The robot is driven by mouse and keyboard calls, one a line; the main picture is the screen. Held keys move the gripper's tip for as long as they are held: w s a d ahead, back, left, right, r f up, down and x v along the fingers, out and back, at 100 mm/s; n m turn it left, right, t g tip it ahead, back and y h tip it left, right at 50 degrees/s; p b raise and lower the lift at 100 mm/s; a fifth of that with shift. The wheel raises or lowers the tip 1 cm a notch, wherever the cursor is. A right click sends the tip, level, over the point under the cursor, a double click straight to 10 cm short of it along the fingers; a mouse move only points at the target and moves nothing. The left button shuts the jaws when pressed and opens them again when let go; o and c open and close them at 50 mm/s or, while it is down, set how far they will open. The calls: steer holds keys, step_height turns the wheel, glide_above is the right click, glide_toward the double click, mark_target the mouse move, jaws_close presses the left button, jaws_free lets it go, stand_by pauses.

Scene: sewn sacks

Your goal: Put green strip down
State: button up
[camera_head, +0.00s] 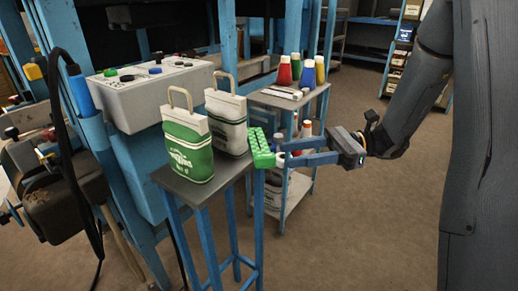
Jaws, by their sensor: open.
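The green strip (261,148), a studded-looking bar, is at the right edge of the small grey-topped stand (215,182). It slants down toward the right. My gripper (281,153) comes from the right with its two blue fingers apart. The fingertips are right beside the strip's lower right end; I cannot tell whether they touch it. I also cannot tell how much of the strip rests on the stand. Two sacks with loop handles stand upright on the stand: a green-and-white sack (188,147) in front and a mostly white sack (227,117) behind.
A grey control box (155,92) with knobs is behind the stand at left. A blue-legged cart (300,103) with red, blue, green and yellow thread cones stands behind my gripper. A sewing machine (50,190) is at far left. Open floor (370,230) lies at lower right.

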mark_target(273, 155)
steer(key=shift+a+f, duration=0.15)
steer(key=shift+a, duration=3.7)
jaws_close()
